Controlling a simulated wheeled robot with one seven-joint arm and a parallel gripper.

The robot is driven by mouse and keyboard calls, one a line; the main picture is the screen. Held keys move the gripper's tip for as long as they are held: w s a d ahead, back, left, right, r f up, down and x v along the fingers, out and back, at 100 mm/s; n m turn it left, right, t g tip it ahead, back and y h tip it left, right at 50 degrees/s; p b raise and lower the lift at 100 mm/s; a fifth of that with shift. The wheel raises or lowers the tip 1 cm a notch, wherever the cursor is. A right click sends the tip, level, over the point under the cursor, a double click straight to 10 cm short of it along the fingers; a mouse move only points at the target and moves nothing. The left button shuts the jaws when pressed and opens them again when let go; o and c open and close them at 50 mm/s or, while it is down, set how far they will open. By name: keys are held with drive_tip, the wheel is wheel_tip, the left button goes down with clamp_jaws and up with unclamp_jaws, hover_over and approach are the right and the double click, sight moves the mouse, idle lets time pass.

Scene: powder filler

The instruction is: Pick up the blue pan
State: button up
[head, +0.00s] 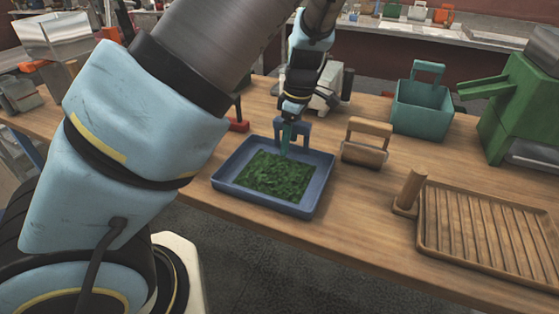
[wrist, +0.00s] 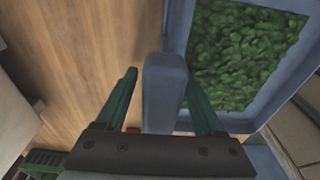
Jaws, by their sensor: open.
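The blue pan (head: 228,187) is a shallow tray holding green leafy bits (head: 270,176), on the wooden table near its front edge. Its upright blue handle (head: 301,127) stands at the pan's back side. My gripper (head: 289,138) is at the handle, pointing down. In the wrist view my gripper (wrist: 160,95) is open, with one green finger on each side of the handle (wrist: 165,88). A gap shows between the left finger and the handle. The right finger is close to the handle, over the pan's rim (wrist: 178,35); I cannot tell if it touches.
A wooden-handled block (head: 366,150) stands just right of the pan. A brown ribbed tray (head: 490,225), a teal bin (head: 421,105) and a green machine (head: 520,105) are farther right. A grey device (head: 325,88) sits behind my gripper. Bare table lies in front of the block.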

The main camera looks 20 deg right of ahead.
clamp_jaws()
idle(0.6)
